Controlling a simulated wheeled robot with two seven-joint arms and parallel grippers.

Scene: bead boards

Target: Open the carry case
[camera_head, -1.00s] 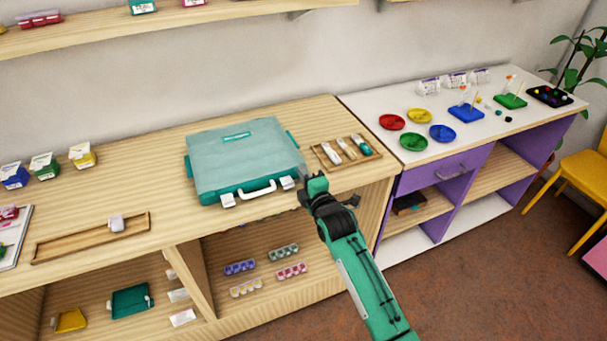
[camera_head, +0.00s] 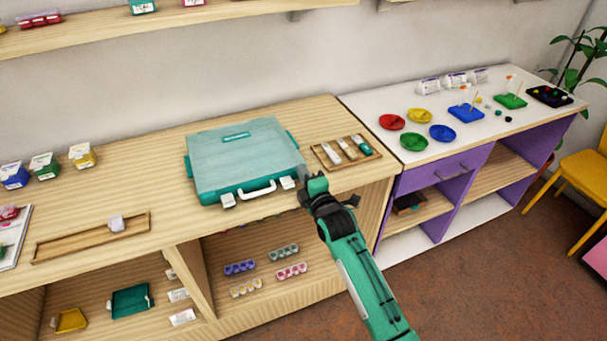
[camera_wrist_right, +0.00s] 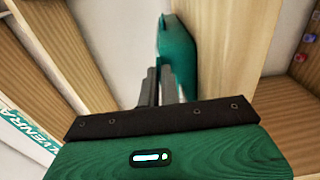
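The teal carry case (camera_head: 235,160) lies flat on the wooden counter with its lid down. My right gripper (camera_head: 303,172) is just right of the right latch, at the case's front right corner, with a small gap seen from the head. In the right wrist view the fingers (camera_wrist_right: 160,86) are close together with nothing seen between them, and the case's green side (camera_wrist_right: 178,60) is beyond them. My left gripper is not in view.
A wooden tray (camera_head: 325,163) with several small items lies right of the case. A long wooden tray (camera_head: 70,244) lies to the left. The white table (camera_head: 395,152) at right carries coloured dishes. Shelves are open below the counter.

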